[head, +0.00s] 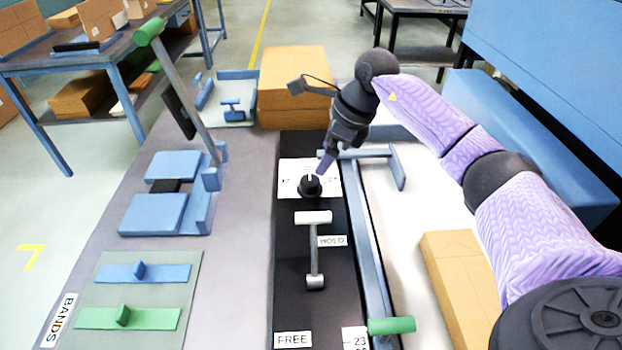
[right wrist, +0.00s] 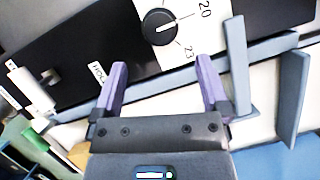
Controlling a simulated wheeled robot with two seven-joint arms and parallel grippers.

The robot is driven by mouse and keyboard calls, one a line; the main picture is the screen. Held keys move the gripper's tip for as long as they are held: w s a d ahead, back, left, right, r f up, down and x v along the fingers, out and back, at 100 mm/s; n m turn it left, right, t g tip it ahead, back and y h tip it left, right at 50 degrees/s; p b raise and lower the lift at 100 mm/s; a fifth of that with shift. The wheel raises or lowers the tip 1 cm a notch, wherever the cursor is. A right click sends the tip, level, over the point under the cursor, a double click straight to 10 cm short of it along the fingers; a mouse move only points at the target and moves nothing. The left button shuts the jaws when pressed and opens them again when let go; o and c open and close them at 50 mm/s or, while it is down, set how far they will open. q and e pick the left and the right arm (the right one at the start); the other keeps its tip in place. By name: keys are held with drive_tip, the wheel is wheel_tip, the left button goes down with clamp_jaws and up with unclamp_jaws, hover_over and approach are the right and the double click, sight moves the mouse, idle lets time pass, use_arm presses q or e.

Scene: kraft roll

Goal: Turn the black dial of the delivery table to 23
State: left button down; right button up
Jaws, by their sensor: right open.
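The black dial (head: 310,187) sits on a white scale plate (head: 328,190) on the dark panel of the delivery table. The dial also shows in the right wrist view (right wrist: 158,27), with the numbers 20 and 23 beside it. Its white pointer mark appears to point toward 20. My right gripper (head: 325,163) is just behind and right of the dial in the head view. In the right wrist view its purple fingers (right wrist: 160,65) are apart and empty, with the dial beyond their tips, not between them. My left gripper is not in view.
A white-topped lever (head: 314,250) stands on the panel near the HOLD and FREE labels. A blue-grey rail (head: 365,250) with a green handle (head: 391,326) runs along its right side. A cardboard box (head: 295,80) stands behind. Blue blocks (head: 160,213) lie to the left.

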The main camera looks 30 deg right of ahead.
sight(310, 180)
drive_tip(key=b+x, duration=0.2)
drive_tip(key=x, duration=0.4)
drive_tip(key=shift+f, duration=0.3)
drive_tip(key=shift+w+a+f, duration=0.1)
drive_tip(key=shift+a+f, duration=0.1)
drive_tip(key=shift+f, duration=0.3)
drive_tip(key=shift+c, duration=0.3)
drive_tip(key=c, duration=1.2)
